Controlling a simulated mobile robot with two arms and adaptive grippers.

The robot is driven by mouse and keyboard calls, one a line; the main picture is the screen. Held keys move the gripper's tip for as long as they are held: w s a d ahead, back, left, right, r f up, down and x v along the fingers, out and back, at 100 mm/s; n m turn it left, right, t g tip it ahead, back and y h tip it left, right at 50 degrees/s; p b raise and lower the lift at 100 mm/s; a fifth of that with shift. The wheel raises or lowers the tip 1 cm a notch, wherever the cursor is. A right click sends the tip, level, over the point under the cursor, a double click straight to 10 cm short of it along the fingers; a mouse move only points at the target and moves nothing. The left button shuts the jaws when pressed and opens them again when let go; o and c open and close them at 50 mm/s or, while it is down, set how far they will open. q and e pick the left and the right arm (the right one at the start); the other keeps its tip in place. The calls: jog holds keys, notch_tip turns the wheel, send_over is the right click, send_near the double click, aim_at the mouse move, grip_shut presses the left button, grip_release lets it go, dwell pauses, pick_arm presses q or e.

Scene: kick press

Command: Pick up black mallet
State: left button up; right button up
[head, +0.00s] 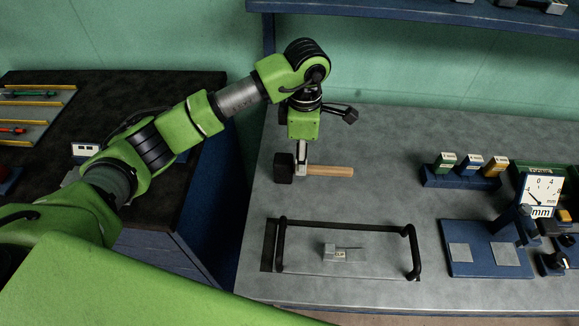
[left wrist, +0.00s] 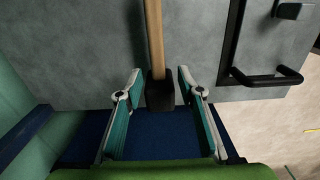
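The mallet lies on the grey bench top, with a black head (head: 284,168) and a light wooden handle (head: 330,171) pointing right in the head view. My left gripper (head: 302,158) reaches down over it, close to where the head meets the handle. In the left wrist view the gripper (left wrist: 160,80) is open, with one finger on each side of the black mallet head (left wrist: 159,95) and gaps between. The handle there (left wrist: 154,40) runs away from the fingers. I cannot tell how high the fingertips are above the bench. My right gripper is not in view.
A black-handled frame (head: 345,228) with a small grey block (head: 334,252) stands nearer on the bench. To the right are a block rack (head: 460,182), a blue plate (head: 475,268) and a mm gauge (head: 541,192). A blue shelf (head: 420,12) hangs above.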

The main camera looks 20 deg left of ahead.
aim_at(313, 170)
pick_arm(q)
jog(key=shift+f+p, duration=0.35)
notch_tip(313, 170, down, 4)
jog(key=shift+w+r+p, duration=0.1)
jog(key=shift+r+p, duration=0.1)
jog(key=shift+p, duration=0.7)
jog(key=shift+f, duration=0.4)
jog(key=shift+c, duration=0.4)
grip_shut()
jog(key=shift+w, duration=0.1)
jog(key=shift+r, duration=0.1)
